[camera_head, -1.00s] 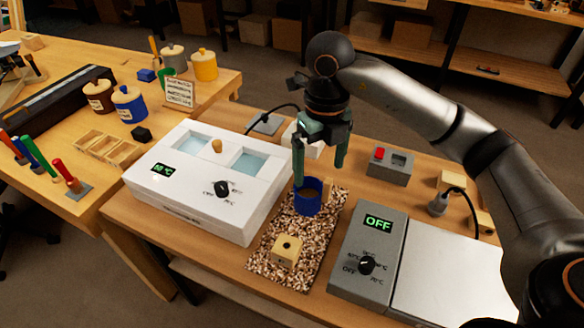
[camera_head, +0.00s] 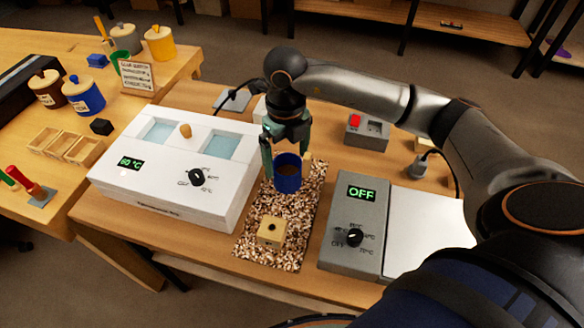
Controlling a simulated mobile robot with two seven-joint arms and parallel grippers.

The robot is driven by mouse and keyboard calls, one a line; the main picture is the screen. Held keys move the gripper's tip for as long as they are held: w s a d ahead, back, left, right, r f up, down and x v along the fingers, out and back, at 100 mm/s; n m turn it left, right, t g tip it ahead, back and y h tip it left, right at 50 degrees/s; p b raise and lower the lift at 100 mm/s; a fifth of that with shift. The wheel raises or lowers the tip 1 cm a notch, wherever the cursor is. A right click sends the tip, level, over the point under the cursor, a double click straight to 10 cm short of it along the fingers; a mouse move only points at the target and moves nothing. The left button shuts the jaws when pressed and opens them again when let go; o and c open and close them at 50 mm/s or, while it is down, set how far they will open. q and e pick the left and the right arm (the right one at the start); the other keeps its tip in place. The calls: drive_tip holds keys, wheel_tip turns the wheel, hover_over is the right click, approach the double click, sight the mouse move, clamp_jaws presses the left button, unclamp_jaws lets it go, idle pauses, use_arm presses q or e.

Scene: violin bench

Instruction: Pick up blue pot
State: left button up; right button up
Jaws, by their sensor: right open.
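The blue pot (camera_head: 287,184) is a small open cup with brown contents. It stands upright on the speckled cork mat (camera_head: 300,213), right of the white water bath. My right gripper (camera_head: 287,162) points down over it with the fingers spread. One finger is at the pot's left side and the other is behind its right rim. I cannot tell whether either finger touches the pot. My left gripper is not in view.
The white bath (camera_head: 150,187) reading 60 °C is at the left. A grey hot plate (camera_head: 350,206) showing OFF is at the right. A wooden block (camera_head: 271,231) sits on the mat in front of the pot. A lidded blue jar (camera_head: 84,97) stands at far left.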

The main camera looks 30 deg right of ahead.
sight(288, 167)
drive_tip(key=shift+d+f, duration=0.1)
drive_tip(key=shift+f, duration=1.8)
drive_tip(key=c, duration=1.3)
drive_tip(key=shift+o, duration=0.2)
drive_tip(key=shift+r, duration=0.1)
